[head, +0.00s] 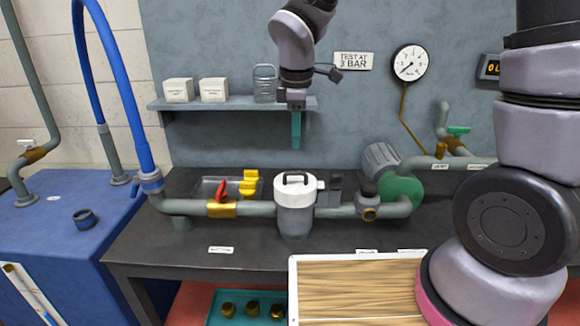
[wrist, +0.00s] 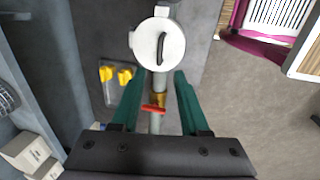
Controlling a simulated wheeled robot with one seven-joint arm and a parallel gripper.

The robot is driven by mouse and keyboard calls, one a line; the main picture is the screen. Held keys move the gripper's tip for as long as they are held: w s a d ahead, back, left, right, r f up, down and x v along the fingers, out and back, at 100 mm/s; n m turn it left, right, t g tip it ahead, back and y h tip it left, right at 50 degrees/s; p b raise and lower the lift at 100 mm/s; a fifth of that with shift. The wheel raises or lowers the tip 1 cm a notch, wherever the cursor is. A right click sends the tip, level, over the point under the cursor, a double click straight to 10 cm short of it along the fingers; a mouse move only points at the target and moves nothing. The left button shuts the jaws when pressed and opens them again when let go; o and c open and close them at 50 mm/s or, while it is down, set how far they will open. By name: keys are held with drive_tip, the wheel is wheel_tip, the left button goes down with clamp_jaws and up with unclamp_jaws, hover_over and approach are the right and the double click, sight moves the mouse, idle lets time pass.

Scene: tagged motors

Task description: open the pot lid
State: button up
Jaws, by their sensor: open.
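The pot (head: 295,221) is grey with a white lid (head: 295,191) that has a dark arched handle (head: 292,177). It stands in the pipe line on the dark bench, and the lid is seated on it. In the wrist view the round white lid (wrist: 157,45) shows from above, beyond the fingertips, with its dark handle (wrist: 161,47). My gripper (head: 296,140) hangs above the pot, pointing down, clear of the lid. Its two green fingers (wrist: 157,76) are apart with nothing between them; the pipe and red valve handle show below the gap.
A red valve handle (head: 221,190) and yellow parts in a tray (head: 210,188) are left of the pot. A dark block (head: 335,187) and the green motor (head: 402,191) are to its right. A shelf (head: 230,103) with boxes is behind my gripper.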

sight(296, 173)
drive_tip(key=f, duration=0.3)
drive_tip(key=w+f, duration=0.1)
drive_tip(key=f, duration=0.2)
drive_tip(key=w+f, duration=0.1)
drive_tip(key=f, duration=0.3)
drive_tip(key=shift+f, duration=0.1)
clamp_jaws()
drive_tip(key=shift+w, duration=0.1)
idle(1.1)
